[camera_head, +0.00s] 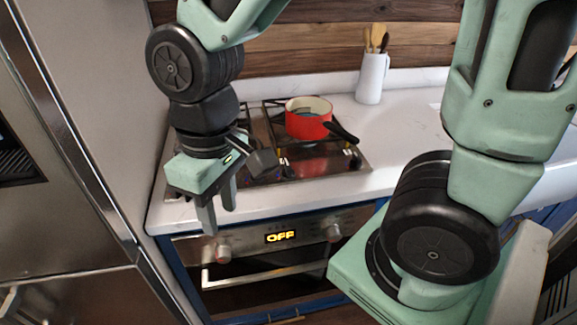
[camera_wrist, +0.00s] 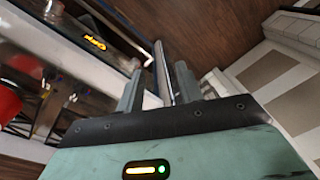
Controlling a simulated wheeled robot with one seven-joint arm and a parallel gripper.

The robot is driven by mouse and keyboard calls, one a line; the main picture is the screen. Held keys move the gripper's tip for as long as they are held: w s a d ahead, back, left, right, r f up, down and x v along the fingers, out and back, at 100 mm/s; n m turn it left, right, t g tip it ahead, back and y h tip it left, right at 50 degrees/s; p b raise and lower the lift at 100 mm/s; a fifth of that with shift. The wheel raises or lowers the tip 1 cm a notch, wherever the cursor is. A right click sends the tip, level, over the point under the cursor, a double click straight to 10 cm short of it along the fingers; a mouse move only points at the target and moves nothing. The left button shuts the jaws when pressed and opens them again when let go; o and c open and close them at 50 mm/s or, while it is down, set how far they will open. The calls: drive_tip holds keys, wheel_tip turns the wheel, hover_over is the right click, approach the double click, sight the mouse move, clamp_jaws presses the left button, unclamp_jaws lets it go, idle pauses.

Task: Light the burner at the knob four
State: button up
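The gas cooktop (camera_head: 335,165) is set in the white counter, with black grates. Small light marks near its front middle may be its knobs; they are too small to tell apart, and I cannot tell which is knob four. The oven front below has a round knob (camera_head: 222,250) at left and another knob (camera_head: 333,232) at right, beside a lit display (camera_head: 280,236) reading OFF. My gripper (camera_head: 218,207) is open and empty, fingers pointing down in front of the counter edge, above the left oven knob. In the wrist view, its two fingers (camera_wrist: 159,88) stand apart.
A red pot (camera_head: 307,125) with a dark handle stands on the cooktop. A white utensil jug (camera_head: 371,78) is at the back. The oven handle (camera_head: 265,272) sticks out below the panel. A steel fridge-like unit (camera_head: 70,150) is close at left. The right counter is clear.

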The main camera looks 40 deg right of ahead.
drive_tip(key=w+d+m, duration=0.5)
drive_tip(key=w+d, duration=0.6)
drive_tip(key=m+b, duration=0.1)
drive_tip(key=m, duration=0.5)
approach(289, 167)
drive_tip(key=shift+h, duration=0.4)
drive_tip(key=f, duration=0.2)
drive_tip(key=f+p, duration=0.1)
drive_tip(key=f, duration=0.2)
drive_tip(key=f+p, duration=0.1)
drive_tip(key=f, duration=0.2)
drive_tip(key=shift+a+f, duration=0.25)
drive_tip(key=shift+a, duration=0.15)
clamp_jaws()
